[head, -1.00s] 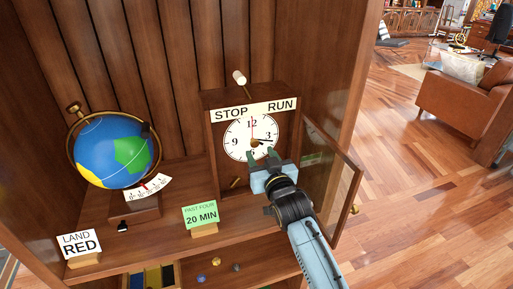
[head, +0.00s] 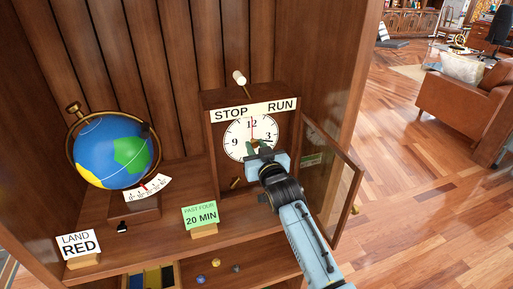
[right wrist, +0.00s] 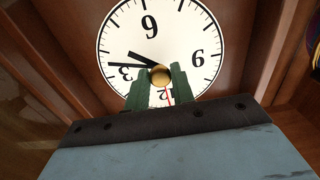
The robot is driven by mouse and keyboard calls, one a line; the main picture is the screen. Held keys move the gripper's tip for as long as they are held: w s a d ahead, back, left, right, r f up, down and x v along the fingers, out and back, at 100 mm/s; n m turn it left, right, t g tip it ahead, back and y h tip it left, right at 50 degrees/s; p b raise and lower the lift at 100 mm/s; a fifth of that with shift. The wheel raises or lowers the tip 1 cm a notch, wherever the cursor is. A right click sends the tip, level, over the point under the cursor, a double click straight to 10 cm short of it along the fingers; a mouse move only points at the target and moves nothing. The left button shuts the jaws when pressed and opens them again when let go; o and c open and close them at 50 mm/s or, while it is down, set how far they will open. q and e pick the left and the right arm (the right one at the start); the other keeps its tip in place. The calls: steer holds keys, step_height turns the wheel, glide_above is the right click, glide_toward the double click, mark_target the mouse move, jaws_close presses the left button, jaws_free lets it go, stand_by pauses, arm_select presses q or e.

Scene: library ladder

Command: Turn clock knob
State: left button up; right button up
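The clock (head: 236,133) stands in the cabinet, with a white dial (right wrist: 112,42) that appears upside down in the right wrist view. Its small round brass knob (right wrist: 160,74) is at the dial's centre. The long black hand (right wrist: 128,66) points near the 3; a short black hand points a little below it, and a thin red hand points near 12. My right gripper (head: 256,147) is at the dial. In the right wrist view its green fingers (right wrist: 160,84) stand close on both sides of the knob and appear shut on it. My left gripper is not in view.
The clock's glass door (head: 333,180) hangs open to the right, beside my right arm. A STOP/RUN plate (head: 254,110) and a white-tipped lever (head: 239,77) are above the dial. A globe (head: 113,150), a green "past four 20 min" card (head: 200,215) and a "land red" card (head: 78,245) stand left.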

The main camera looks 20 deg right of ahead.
steer(key=shift+c, duration=0.6)
steer(key=shift+r+m+p, duration=0.1)
steer(key=shift+m+p, duration=0.55)
steer(key=shift+m, duration=0.55)
steer(key=o, duration=1)
steer(key=s, duration=1.3)
steer(key=shift+s+d+p, duration=0.2)
steer(key=shift+s+p, duration=0.05)
steer(key=shift+p, duration=0.1)
